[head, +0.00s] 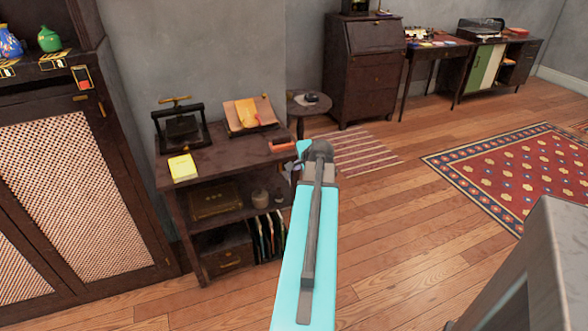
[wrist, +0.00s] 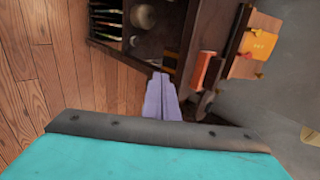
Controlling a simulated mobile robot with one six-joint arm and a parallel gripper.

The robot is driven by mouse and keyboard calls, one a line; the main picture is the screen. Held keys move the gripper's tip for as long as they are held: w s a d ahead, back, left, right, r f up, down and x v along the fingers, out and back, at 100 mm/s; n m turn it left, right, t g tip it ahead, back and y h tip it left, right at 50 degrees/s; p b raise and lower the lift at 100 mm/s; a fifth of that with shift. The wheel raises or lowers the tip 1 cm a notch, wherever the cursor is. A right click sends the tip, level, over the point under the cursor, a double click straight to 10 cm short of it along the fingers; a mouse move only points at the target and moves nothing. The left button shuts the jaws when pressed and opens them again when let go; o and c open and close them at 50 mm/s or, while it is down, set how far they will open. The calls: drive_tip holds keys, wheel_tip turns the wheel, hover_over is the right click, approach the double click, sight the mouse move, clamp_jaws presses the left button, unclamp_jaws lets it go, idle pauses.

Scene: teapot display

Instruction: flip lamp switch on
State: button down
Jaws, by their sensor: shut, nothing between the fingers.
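I see no lamp and no lamp switch that I can make out in either view. My gripper shows in the wrist view as two pale purple fingers (wrist: 160,98) shut together with nothing between them. They point toward the dark shelf table. In the head view my turquoise arm reaches forward beside the right end of that table, and the gripper is mostly hidden behind the arm's end.
The dark shelf table (head: 222,157) bears a black press (head: 182,128), an open book (head: 249,114), a yellow booklet (head: 183,167) and an orange-red box (head: 283,143). A round side table (head: 301,105) stands behind.

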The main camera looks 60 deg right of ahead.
drive_tip(key=shift+v, duration=0.85)
drive_tip(key=shift+w, duration=0.1)
drive_tip(key=shift+s+f+g+b, duration=0.3)
drive_tip(key=shift+f+b, duration=0.3)
drive_tip(key=shift+f, duration=0.15)
drive_tip(key=shift+w+d, duration=0.1)
drive_tip(key=w+d+r+x, duration=0.1)
drive_tip(key=x, duration=1.2)
drive_tip(key=shift+w+r, duration=0.2)
drive_tip(key=shift+r, duration=0.15)
drive_tip(key=shift+w+a, duration=0.1)
